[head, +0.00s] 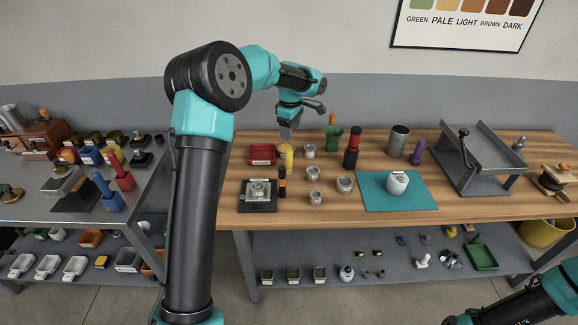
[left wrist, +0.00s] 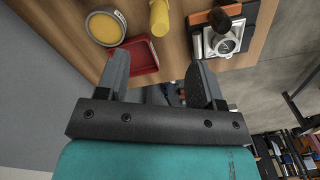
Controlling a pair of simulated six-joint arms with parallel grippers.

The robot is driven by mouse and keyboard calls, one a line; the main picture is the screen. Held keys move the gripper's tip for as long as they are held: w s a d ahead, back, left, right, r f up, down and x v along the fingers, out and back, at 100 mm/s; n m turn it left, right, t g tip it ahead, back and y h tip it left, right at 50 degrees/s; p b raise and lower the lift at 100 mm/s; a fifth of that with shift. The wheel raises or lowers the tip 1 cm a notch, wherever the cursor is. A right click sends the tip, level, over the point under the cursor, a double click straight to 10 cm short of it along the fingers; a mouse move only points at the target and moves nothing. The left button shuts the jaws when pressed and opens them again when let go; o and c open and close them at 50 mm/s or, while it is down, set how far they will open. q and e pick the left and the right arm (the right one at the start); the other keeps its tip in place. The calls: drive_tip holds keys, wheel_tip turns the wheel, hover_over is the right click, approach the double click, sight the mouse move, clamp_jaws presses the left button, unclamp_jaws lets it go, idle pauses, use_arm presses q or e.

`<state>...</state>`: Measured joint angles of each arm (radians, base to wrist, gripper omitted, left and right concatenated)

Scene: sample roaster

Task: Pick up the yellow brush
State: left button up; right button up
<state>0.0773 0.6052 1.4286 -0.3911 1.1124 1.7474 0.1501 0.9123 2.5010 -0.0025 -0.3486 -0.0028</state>
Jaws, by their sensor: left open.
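A yellow upright cylinder, which looks like the yellow brush (head: 289,157), stands on the wooden bench at its left part. It also shows at the top edge of the left wrist view (left wrist: 160,17), partly cut off. My left gripper (head: 285,134) is above the back left of the bench, pointing down, just behind and above the brush. In the left wrist view its two fingers (left wrist: 158,64) are apart with nothing held between them. My right gripper is outside the views; only part of that arm shows at the lower right.
A red tray (head: 262,162) lies left of the brush, and a round yellow-topped dish (left wrist: 104,28) is close by. A scale (head: 258,206), a dark red grinder-like cylinder (head: 351,155) and several metal tins (head: 344,184) stand around. A teal mat (head: 420,202) lies to the right.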

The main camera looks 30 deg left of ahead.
sight(289, 157)
use_arm(q)
wheel_tip(289, 157, down, 8)
idle(0.5)
drive_tip(key=shift+a+f, duration=0.15)
drive_tip(key=shift+f, duration=1.15)
drive_tip(key=shift+a+f, duration=0.15)
drive_tip(key=shift+f, duration=1.15)
drive_tip(key=shift+c, duration=0.3)
drive_tip(key=c, duration=0.9)
